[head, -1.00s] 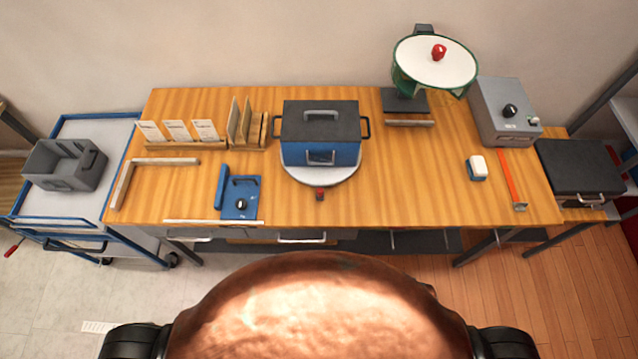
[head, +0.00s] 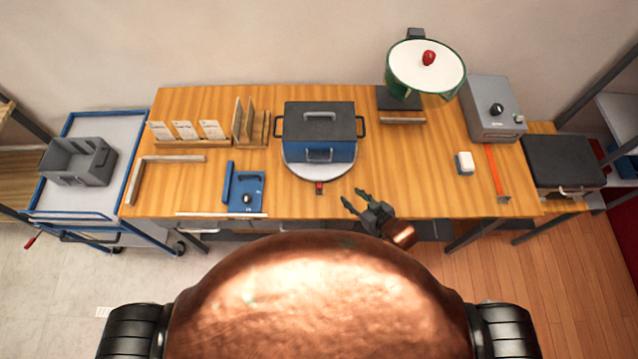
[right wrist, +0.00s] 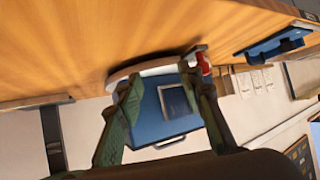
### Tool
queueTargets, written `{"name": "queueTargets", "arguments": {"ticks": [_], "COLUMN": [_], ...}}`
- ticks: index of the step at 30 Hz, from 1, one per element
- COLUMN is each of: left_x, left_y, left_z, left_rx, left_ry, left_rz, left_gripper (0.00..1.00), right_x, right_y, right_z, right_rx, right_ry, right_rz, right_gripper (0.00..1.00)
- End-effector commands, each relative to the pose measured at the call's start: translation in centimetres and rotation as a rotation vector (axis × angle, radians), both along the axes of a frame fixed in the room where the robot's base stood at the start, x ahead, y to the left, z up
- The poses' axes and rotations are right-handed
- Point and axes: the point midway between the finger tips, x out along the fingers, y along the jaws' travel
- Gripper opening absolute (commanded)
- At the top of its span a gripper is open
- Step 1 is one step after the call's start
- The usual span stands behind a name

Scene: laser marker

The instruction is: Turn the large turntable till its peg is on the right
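The large turntable (head: 290,172) is a pale round disc on the wooden table, under a blue box with a dark lid (head: 320,118). Its red peg (head: 319,188) is at the near edge, facing me. My right gripper (head: 354,197) is open and empty, to the right of the peg and apart from it, over the table's front edge. In the right wrist view, the blue box (right wrist: 175,105) shows between the open fingers (right wrist: 160,82), and the red peg (right wrist: 203,64) is beside the right finger's tip. My left gripper is not in view.
A green-rimmed round vessel (head: 426,68) and a grey control box (head: 493,108) are at the right.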

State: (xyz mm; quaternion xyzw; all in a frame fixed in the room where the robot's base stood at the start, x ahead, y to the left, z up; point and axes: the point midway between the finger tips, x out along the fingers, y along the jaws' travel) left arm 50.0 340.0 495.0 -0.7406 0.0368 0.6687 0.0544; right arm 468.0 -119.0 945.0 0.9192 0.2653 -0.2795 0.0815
Motion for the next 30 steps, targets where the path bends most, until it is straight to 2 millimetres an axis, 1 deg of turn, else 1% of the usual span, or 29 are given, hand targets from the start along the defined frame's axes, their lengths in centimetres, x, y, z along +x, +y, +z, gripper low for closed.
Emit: {"name": "queueTargets", "arguments": {"ticks": [1,3,6,9,13,24,30], "left_x": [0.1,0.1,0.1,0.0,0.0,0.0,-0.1], "left_y": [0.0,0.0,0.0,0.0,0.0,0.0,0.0], "left_z": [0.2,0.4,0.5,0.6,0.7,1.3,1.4], "left_rx": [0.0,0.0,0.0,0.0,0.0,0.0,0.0], "left_ry": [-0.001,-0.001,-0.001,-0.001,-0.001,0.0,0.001], "left_rz": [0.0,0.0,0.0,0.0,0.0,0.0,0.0], "left_gripper": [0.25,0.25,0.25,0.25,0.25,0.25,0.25], "right_x": [0.5,0.8,0.8,0.8,1.3,4.9,5.7], "right_y": [1.6,3.6,5.6,6.6,7.5,11.0,11.9], "right_z": [0.3,0.6,0.9,1.1,0.8,-1.2,-1.8], "right_rx": [0.016,0.051,0.092,0.115,0.127,0.126,0.125], "right_ry": [-0.036,-0.08,-0.125,-0.147,-0.155,-0.154,-0.155], "right_rz": [0.049,0.11,0.175,0.208,0.219,0.216,0.217], "right_gripper": [0.34,0.34,0.34,0.34,0.34,0.34,0.34]}}
